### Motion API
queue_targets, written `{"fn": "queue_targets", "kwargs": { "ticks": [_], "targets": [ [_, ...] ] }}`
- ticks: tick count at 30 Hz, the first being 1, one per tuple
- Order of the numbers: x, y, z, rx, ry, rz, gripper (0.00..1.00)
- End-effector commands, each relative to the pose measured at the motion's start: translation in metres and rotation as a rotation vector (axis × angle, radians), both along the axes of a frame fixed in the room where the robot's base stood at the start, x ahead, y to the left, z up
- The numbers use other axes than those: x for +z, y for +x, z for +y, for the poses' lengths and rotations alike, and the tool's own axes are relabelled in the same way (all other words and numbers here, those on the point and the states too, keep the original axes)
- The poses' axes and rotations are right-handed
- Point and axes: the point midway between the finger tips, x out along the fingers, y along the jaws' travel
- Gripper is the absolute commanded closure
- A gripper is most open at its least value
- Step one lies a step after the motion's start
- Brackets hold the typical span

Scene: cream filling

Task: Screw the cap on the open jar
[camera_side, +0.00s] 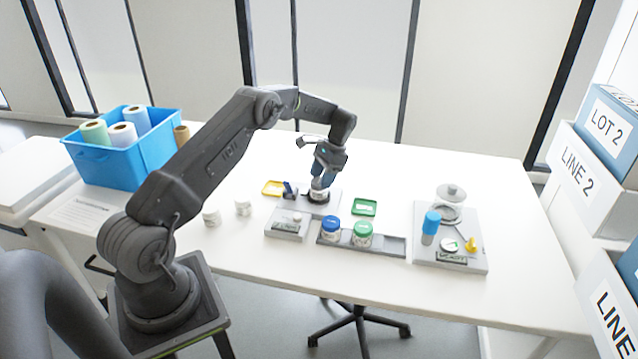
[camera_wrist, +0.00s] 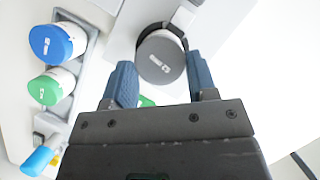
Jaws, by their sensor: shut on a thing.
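My gripper (camera_side: 322,184) points down over the grey station (camera_side: 325,207) in the middle of the table. In the wrist view my gripper (camera_wrist: 160,84) has its two blue fingers on either side of a round grey cap (camera_wrist: 160,57) with a small white print, and is shut on it. A jar (camera_side: 318,195) stands upright under the gripper in a dark ring on the station. The cap and fingers hide the jar's mouth, so I cannot tell how far the cap is seated.
A blue-capped jar (camera_side: 331,227) and a green-capped jar (camera_side: 362,235) stand in a grey rack in front. Two white jars (camera_side: 212,216) stand at left. A grey board (camera_side: 478,262) with a blue-topped bottle (camera_side: 431,229) is at right. A blue bin (camera_side: 125,163) holds rolls.

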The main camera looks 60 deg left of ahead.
Motion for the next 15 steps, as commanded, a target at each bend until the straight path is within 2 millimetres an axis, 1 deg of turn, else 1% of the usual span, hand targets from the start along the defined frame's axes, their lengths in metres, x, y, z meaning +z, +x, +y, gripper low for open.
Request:
{"fn": "queue_targets", "kwargs": {
  "ticks": [1,7,11,15],
  "targets": [
    [0.0001,0.0,0.0,0.0,0.0,0.0,0.48],
    [0.0001,0.0,0.0,-0.001,0.0,0.0,0.68],
    [0.0002,-0.0003,-0.001,-0.048,0.0,0.001,0.68],
    [0.0006,-0.0011,-0.0037,-0.267,0.001,0.001,0.68]
  ]
}}
